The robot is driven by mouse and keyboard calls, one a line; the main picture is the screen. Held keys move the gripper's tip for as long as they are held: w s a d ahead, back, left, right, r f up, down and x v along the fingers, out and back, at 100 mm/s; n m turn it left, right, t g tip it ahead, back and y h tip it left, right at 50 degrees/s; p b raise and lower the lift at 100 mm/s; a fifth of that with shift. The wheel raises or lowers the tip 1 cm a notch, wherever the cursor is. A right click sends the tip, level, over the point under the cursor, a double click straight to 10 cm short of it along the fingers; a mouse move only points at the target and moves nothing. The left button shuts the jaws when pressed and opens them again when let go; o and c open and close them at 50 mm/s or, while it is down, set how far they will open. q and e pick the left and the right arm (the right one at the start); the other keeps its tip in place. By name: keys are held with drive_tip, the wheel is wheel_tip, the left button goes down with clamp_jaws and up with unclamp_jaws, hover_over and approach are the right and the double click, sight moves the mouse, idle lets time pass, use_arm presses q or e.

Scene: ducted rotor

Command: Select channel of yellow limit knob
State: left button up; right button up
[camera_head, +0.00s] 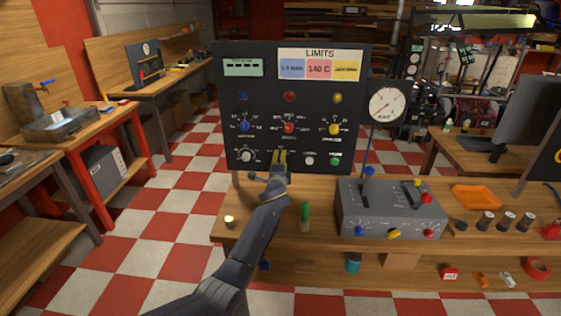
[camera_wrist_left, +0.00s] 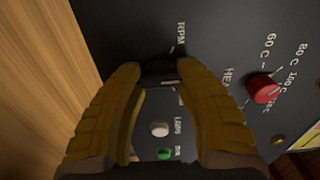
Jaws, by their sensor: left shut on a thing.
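My right gripper is not in view.
A blue knob (camera_head: 244,126), red knob (camera_head: 289,128), white knob (camera_head: 246,156), white button (camera_head: 309,160) and green button (camera_head: 335,161) surround the gripper. A grey control box (camera_head: 390,222) and a green-topped cylinder (camera_head: 305,216) stand in front of the panel.

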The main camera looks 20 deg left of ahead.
use_arm(q)
drive_tip(key=n, duration=1.1)
drive_tip(key=shift+n, duration=0.3)
idle(0.5)
drive_tip(key=o, duration=1.2)
drive_tip(key=shift+o, duration=0.2)
drive_tip(key=v, duration=0.7)
drive_tip(key=shift+s, duration=0.25)
